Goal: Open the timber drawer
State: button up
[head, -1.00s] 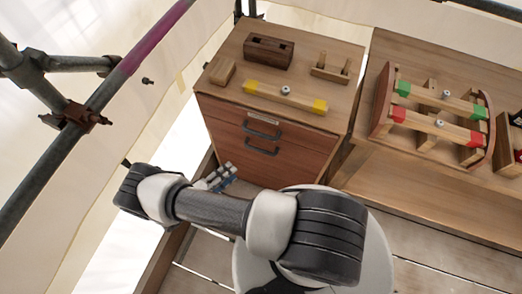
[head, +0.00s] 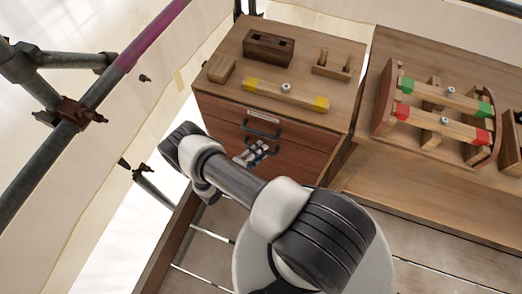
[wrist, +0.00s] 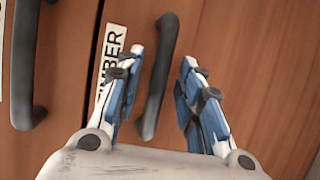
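The wooden cabinet (head: 300,141) has two shut drawers with dark bar handles. In the wrist view, a white label (wrist: 112,50) reading "MBER", partly covered by a finger, sits beside the timber drawer's handle (wrist: 158,80). This appears to be the lower drawer. My gripper (wrist: 163,58) is open, with its two blue-and-white fingers on either side of that handle in the picture. I cannot tell whether they touch it. In the head view my gripper (head: 256,150) is at the lower handle and largely hides it.
The upper drawer's handle (head: 262,131) is close above; it also shows at the left of the wrist view (wrist: 27,65). A dark slotted block (head: 268,48) and a yellow-ended bar (head: 286,94) lie on the cabinet top. A bench (head: 430,160) with a frame stands right. Scaffold poles (head: 95,95) stand left.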

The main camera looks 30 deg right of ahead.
jog(key=shift+x, duration=0.8)
jog(key=shift+c, duration=0.3)
grip_shut()
